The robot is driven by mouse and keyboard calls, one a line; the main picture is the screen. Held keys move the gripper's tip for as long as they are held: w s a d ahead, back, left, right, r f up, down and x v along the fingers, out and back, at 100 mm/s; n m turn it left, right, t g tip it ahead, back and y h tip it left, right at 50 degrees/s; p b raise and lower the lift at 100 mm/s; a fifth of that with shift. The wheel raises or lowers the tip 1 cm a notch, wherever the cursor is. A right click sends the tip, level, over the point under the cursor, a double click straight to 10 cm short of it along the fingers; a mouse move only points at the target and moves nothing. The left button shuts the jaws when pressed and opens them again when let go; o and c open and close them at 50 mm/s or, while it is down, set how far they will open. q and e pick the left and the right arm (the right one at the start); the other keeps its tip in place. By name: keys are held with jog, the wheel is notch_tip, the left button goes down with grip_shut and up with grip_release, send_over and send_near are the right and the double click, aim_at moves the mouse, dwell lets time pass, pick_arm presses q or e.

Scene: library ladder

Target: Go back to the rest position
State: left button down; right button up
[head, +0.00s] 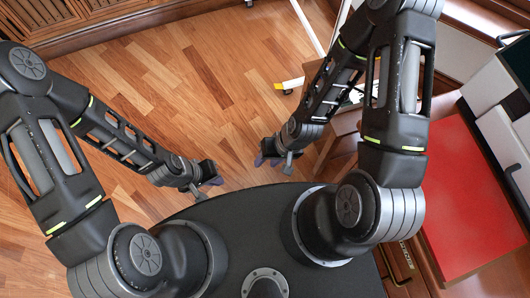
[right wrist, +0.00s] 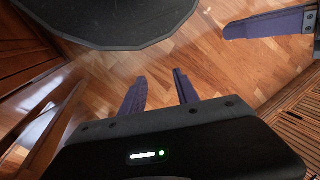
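My left gripper (head: 213,177) hangs over the wooden floor near the middle of the head view, in front of my dark base. It looks small there, and the gap between its fingers cannot be made out. A purple finger of it shows at the upper right of the right wrist view (right wrist: 262,26). My right gripper (head: 268,156) is a little to the right of the left one, also over the floor. In the right wrist view its two purple fingers (right wrist: 159,78) stand apart with bare floor between them. It is open and empty.
A red flat surface (head: 458,195) lies on wooden furniture at the right, beside white box-like things (head: 492,85). A white ladder-like frame (head: 308,27) stands at the top. A wooden cabinet with lattice panels (head: 45,12) is at the upper left. The floor (head: 200,75) between is clear.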

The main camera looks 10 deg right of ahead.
jog(key=shift+s+a+f+m, duration=0.15)
jog(key=shift+s+a, duration=0.2)
jog(key=shift+s, duration=0.2)
jog(key=shift+s+a+f+m, duration=0.15)
jog(key=shift+s+a, duration=0.15)
jog(key=shift+s, duration=0.25)
jog(key=shift+r, duration=0.15)
notch_tip(320, 180, up, 8)
jog(key=p, duration=0.8)
